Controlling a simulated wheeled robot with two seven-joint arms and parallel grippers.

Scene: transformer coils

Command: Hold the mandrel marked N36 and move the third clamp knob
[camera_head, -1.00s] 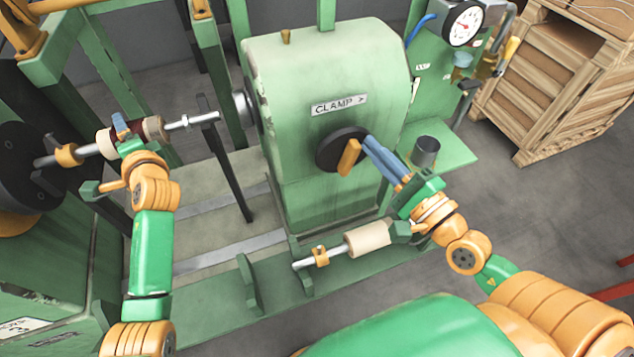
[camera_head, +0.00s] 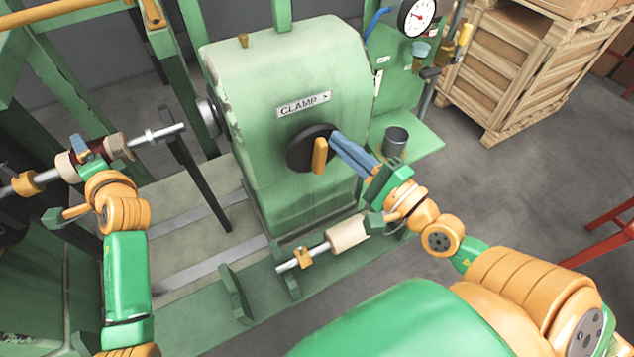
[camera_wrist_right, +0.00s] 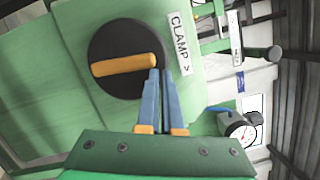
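The clamp knob is a black disc (camera_head: 300,151) with an orange handle (camera_head: 320,157), on the green housing under the CLAMP sign (camera_head: 304,103). My right gripper (camera_head: 334,137) has its blue fingers nearly together beside the handle. In the right wrist view its fingertips (camera_wrist_right: 161,70) are at the handle's (camera_wrist_right: 122,65) right end, not around it; contact is unclear. A mandrel (camera_head: 118,146) with beige and brown bands lies along a steel shaft at left. My left gripper (camera_head: 80,148) is on it, a blue finger across it, apparently shut. No N36 mark is readable.
A second shaft with a beige roller (camera_head: 347,232) rests low in front of the housing. A dark cup (camera_head: 396,139) stands on a green shelf right of my right gripper. A gauge (camera_head: 418,15) and wooden crate (camera_head: 510,75) are beyond. Floor at right is open.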

